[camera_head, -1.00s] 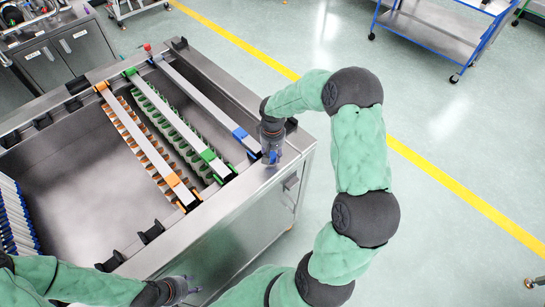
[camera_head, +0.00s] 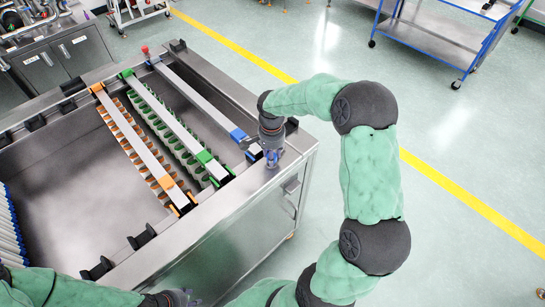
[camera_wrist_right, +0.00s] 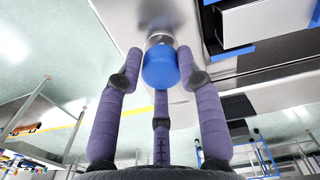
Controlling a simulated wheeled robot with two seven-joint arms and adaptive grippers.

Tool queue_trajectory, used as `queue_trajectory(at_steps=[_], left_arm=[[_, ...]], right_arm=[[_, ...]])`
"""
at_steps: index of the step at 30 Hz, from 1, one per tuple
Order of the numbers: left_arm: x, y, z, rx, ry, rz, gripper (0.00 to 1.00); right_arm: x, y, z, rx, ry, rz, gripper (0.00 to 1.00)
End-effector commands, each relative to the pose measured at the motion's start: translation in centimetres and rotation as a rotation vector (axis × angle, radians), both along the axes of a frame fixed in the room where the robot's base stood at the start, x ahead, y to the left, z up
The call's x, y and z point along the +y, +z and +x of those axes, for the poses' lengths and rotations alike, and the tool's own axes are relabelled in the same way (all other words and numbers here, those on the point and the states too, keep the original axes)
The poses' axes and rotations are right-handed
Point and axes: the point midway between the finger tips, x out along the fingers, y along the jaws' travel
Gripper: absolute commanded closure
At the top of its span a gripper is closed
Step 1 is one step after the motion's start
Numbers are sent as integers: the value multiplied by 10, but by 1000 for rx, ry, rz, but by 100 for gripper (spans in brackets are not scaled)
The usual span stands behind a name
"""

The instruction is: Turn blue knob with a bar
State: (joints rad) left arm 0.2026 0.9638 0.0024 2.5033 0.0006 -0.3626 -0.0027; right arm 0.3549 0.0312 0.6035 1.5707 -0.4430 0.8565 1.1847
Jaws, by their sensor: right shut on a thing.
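My right gripper (camera_head: 272,158) is at the near right corner of the steel tank, pointing down at its rim. In the right wrist view its purple fingers (camera_wrist_right: 162,82) close around a blue knob (camera_wrist_right: 160,68) with a clear-looking base. The knob is mostly hidden by the gripper in the head view. A silver bar with blue ends (camera_head: 195,95) lies across the tank beside the gripper, its near end close to it. My left gripper (camera_head: 183,297) is at the bottom edge, cut off, its finger opening unclear.
A green-ended bar (camera_head: 170,127) and an orange-ended bar (camera_head: 135,137) with toothed racks lie parallel across the tank (camera_head: 75,190). A red-topped knob (camera_head: 145,50) stands at the far rim. A blue-framed cart (camera_head: 440,40) stands on the floor, well away.

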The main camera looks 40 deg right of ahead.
Motion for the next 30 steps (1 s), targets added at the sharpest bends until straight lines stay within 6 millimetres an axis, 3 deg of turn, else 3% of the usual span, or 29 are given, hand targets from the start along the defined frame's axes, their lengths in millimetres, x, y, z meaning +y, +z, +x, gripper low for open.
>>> queue_trajectory(at_steps=[1, 13, 30], left_arm=[[0, -4, 0, 0, 0, 0, 60], [0, -11, 0, 0, 0, 0, 60], [0, -12, 0, 0, 0, 0, 60]], right_arm=[[8, -9, -5, 20, -28, 14, 100], [8, -8, -3, 19, -209, 12, 100], [9, -7, -3, 17, -235, 13, 100]])
